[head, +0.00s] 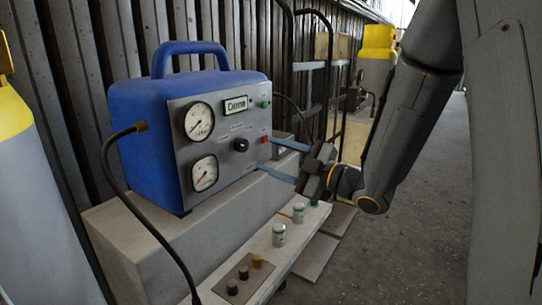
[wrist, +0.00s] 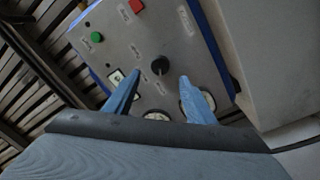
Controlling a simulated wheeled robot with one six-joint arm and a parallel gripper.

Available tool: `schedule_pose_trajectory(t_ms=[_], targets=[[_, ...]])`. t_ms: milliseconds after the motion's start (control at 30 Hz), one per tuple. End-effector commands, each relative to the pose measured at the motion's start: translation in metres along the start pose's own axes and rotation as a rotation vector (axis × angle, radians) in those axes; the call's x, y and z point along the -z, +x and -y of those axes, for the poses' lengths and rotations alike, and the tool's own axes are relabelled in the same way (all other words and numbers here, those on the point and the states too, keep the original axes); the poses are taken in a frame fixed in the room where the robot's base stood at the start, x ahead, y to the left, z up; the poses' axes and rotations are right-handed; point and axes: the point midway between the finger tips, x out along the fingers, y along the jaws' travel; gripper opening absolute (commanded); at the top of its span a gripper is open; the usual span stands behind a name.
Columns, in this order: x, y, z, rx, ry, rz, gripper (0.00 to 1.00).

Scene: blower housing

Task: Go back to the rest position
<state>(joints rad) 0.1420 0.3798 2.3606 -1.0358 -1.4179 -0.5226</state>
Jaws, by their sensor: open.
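My gripper (head: 283,159) is open, with two blue fingers pointing left at the front panel of a blue machine (head: 150,125). The panel carries two round gauges, a black knob (head: 240,145), a green button (head: 265,104), a red button (head: 264,139) and a small display (head: 236,105) reading "Done". In the wrist view the open fingers (wrist: 160,98) are in front of the panel, with the black knob (wrist: 160,66) beyond the gap between them. Nothing is held. I cannot tell how close the fingertips are to the panel.
The machine stands on a grey block (head: 215,225). Below it, a narrow ledge (head: 262,240) holds small jars (head: 279,235) and a plate with several small knobs (head: 243,272). A cylinder with a yellow top (head: 25,190) stands at left. A black hose (head: 110,180) hangs in front. Floor at right is clear.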

Motion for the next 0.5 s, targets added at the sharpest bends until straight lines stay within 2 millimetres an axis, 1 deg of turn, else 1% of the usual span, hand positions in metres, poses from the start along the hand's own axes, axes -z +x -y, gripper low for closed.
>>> schedule_pose_trajectory(t_ms=[67,167,267,367,400,467,500], targets=[[-0.001,0.000,-0.001,0.001,0.003,0.012,0.50],[-0.009,-0.001,-0.004,0.004,0.021,0.081,0.50],[-0.026,-0.007,-0.009,0.008,0.070,0.230,0.50],[-0.049,-0.024,-0.013,0.005,0.153,0.429,0.50],[-0.057,-0.034,-0.014,0.001,0.194,0.512,0.50],[-0.068,-0.051,-0.013,-0.006,0.260,0.634,0.50],[-0.073,-0.064,-0.011,-0.011,0.308,0.715,0.50]])
